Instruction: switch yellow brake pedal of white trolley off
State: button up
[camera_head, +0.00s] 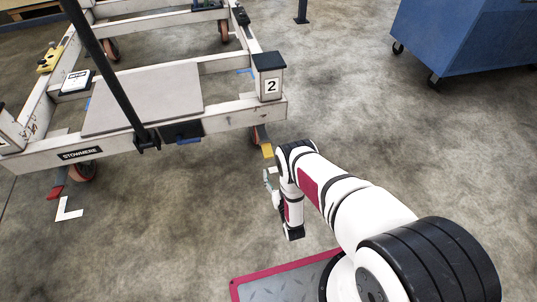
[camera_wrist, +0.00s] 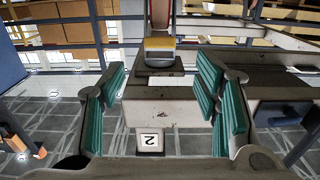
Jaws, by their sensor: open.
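The yellow brake pedal (camera_head: 267,151) sticks out low under that corner, by a caster. In the wrist view the picture is upside down; the yellow pedal (camera_wrist: 158,44) shows at top centre beyond the trolley beam (camera_wrist: 165,108). My gripper (camera_head: 268,181) is close in front of the pedal, apart from it as far as I can tell. Its teal-padded fingers (camera_wrist: 162,77) are open and empty, with the pedal seen between them.
A red pedal (camera_head: 55,192) sits at the trolley's near left caster. A dark upright bar (camera_head: 108,70) rises at the trolley's near side. A blue cabinet on casters (camera_head: 470,40) stands at upper right. The floor (camera_head: 380,130) between is clear.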

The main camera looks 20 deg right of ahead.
aim_at(269, 157)
jog(key=w+b, duration=0.3)
jog(key=w, duration=0.7)
grip_shut()
